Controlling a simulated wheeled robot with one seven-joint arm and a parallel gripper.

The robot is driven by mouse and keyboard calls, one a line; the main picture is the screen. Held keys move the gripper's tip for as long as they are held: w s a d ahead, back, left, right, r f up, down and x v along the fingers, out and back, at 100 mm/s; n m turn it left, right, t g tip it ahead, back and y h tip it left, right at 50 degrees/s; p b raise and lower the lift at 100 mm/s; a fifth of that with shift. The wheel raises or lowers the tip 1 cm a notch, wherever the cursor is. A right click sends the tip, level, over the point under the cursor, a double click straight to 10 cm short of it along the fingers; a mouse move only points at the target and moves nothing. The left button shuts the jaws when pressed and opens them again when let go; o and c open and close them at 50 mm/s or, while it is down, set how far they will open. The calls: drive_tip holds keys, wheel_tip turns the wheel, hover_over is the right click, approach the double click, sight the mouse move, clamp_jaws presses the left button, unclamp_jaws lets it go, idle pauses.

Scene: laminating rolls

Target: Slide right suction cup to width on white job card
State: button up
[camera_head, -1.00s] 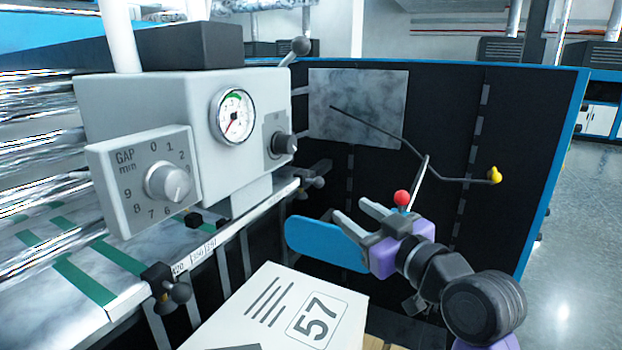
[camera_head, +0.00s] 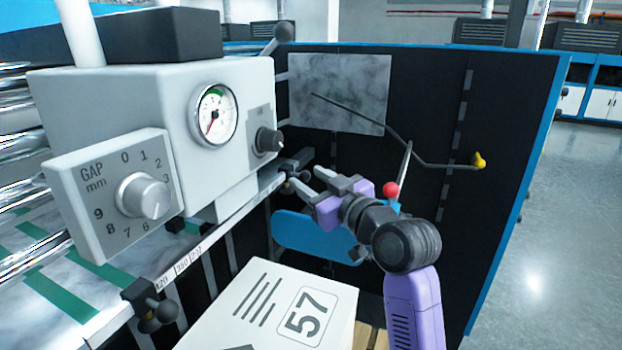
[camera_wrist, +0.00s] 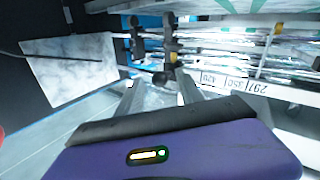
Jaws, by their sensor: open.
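My gripper (camera_head: 306,177) is open, its two fingers pointing at the far right end of the machine's front rail. In the wrist view the fingers (camera_wrist: 157,90) stand apart with nothing held. A dark fitting with a round knob (camera_head: 297,164), likely the right suction cup, sits on the rail just beyond the fingertips; its knob also shows between the fingers in the wrist view (camera_wrist: 159,79). Contact cannot be told. A similar dark fitting (camera_head: 150,304) is at the near left of the rail. A white card-like block (camera_head: 262,310) shows lines and "57"; no width is readable there.
The rail scale (camera_head: 182,264) carries several width numbers, including 420, 350 and 297. A blue rounded panel (camera_head: 318,238) lies below my gripper. A red-tipped lever (camera_head: 391,190) stands close to my wrist.

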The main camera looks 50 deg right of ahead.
clamp_jaws()
idle(1.4)
